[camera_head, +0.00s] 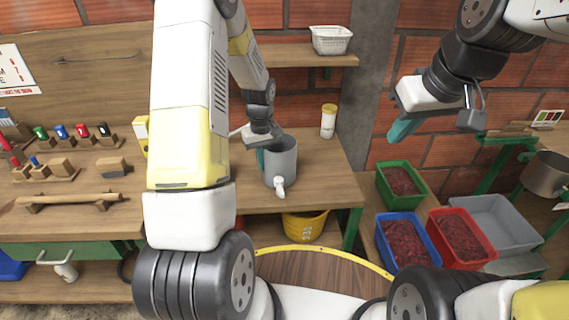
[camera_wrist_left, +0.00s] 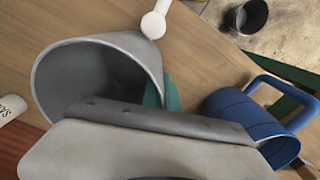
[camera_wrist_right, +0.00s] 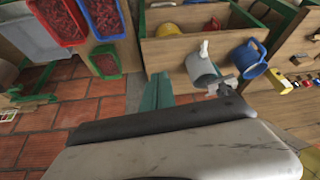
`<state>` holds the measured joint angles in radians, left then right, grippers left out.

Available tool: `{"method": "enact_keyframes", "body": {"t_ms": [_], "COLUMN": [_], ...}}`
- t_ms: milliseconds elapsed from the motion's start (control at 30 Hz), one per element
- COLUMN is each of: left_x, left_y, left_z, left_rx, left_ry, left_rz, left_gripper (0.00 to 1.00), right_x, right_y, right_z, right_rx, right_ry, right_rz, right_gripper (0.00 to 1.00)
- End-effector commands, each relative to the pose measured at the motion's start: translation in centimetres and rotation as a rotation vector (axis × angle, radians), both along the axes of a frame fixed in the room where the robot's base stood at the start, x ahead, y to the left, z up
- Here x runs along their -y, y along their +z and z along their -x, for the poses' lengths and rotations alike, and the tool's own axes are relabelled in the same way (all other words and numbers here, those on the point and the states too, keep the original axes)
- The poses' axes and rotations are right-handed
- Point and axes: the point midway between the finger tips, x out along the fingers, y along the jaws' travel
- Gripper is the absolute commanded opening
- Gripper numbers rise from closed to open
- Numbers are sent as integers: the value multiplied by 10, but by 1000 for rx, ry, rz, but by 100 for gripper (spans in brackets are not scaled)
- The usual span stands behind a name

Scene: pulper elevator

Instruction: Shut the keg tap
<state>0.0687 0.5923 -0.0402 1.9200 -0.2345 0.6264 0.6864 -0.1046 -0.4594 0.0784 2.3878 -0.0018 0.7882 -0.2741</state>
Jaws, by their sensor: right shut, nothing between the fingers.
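The keg is a grey, open-topped cylinder (camera_head: 281,160) on the wooden bench in the head view. Its white tap (camera_head: 280,186) sticks out low on the near side. The left wrist view shows the keg (camera_wrist_left: 105,50) and the tap's rounded white end (camera_wrist_left: 154,24). I cannot tell the tap's handle position. My left gripper (camera_head: 261,158) is low beside the keg's left side, its teal finger (camera_wrist_left: 172,94) close to the wall; contact and opening are unclear. My right gripper (camera_head: 403,130) is shut and empty, raised right of the bench; its teal fingers show in its wrist view (camera_wrist_right: 157,92).
A blue mug (camera_wrist_left: 250,118) stands near the keg, hidden in the head view. A white-yellow shaker (camera_head: 328,121) stands behind the keg. A yellow basket (camera_head: 304,226) sits beneath the bench. Red-filled crates (camera_head: 403,240) are at the right. Bench space right of the keg is clear.

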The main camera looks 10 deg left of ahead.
Motion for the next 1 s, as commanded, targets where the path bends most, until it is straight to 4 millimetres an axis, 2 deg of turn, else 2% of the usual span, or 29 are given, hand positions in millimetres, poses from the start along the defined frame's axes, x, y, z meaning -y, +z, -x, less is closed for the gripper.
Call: {"method": "enact_keyframes", "body": {"t_ms": [33, 200, 367, 500, 800, 1000], "left_x": [0, 0, 0, 0, 0, 0], "left_y": [0, 0, 0, 0, 0, 0], "left_z": [0, 0, 0, 0, 0, 0], "left_rx": [1, 1, 1, 1, 1, 1], "left_ry": [0, 0, 0, 0, 0, 0], "left_rz": [0, 0, 0, 0, 0, 0], "left_gripper": [0, 0, 0, 0, 0, 0], "right_x": [-10, -44, -81, -116, -191, -220], "right_y": [-6, -27, -55, -85, -153, -180], "right_z": [-12, -46, -73, -91, -111, -112], "right_rx": [-19, -56, -83, -98, -83, -58], "right_ry": [80, 356, 623, 857, 1310, 1476], "right_rz": [33, 123, 175, 194, 159, 125], "right_gripper": [0, 0, 0, 0, 0, 0]}}
